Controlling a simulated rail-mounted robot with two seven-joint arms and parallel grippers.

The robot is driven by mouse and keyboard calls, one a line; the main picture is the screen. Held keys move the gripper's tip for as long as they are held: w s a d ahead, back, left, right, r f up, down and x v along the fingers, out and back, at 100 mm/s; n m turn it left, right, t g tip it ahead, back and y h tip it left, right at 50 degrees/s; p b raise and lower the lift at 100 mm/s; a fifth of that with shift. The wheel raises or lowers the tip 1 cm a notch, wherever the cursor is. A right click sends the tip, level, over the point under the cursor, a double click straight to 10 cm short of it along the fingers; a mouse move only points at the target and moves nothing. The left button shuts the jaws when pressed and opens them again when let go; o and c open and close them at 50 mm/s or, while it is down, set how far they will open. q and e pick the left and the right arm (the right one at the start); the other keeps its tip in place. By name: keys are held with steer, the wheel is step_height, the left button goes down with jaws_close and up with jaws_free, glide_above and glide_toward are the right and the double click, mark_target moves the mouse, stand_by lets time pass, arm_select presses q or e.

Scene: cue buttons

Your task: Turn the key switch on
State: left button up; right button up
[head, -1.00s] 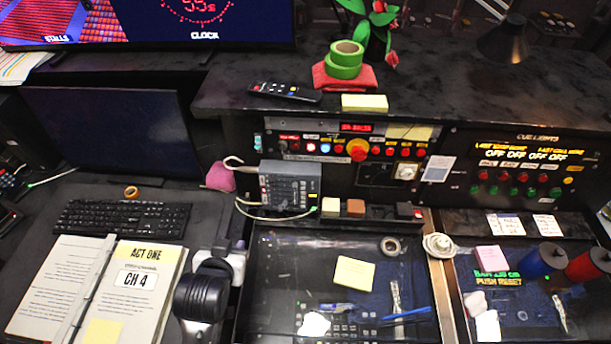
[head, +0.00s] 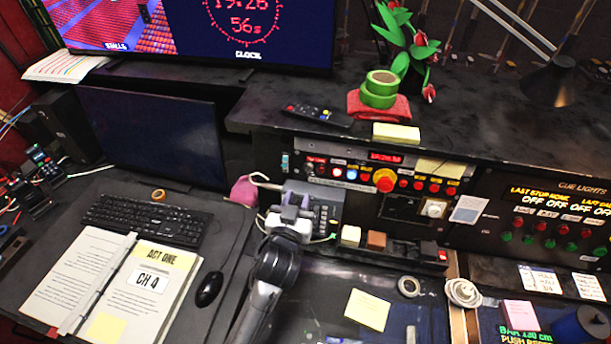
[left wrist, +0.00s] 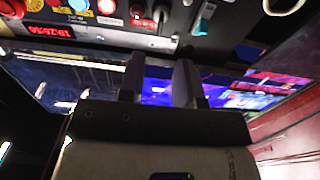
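The control panel (head: 330,160) stands at the back middle, with lit buttons and a red clock display. At its left end is a small teal-and-white fitting (head: 285,162), which also shows in the left wrist view (left wrist: 204,18). Next to it in that view is a small metallic fitting (left wrist: 160,15), possibly the key switch; its turn position is unclear. My left gripper (head: 292,205) is in front of and below the panel's left end, over the grey desk unit. In the left wrist view its two fingers (left wrist: 160,80) are apart with nothing between them. My right gripper is not in view.
A grey keypad unit (head: 325,205) with a looped cable sits close beside my left gripper. A big red button (head: 384,180) is on the panel.

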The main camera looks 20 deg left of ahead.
mark_target(306, 175)
arm_select(q)
steer(key=w, duration=0.5)
steer(key=w+a, duration=0.1)
steer(key=w, duration=0.2)
jaws_close()
stand_by(0.4)
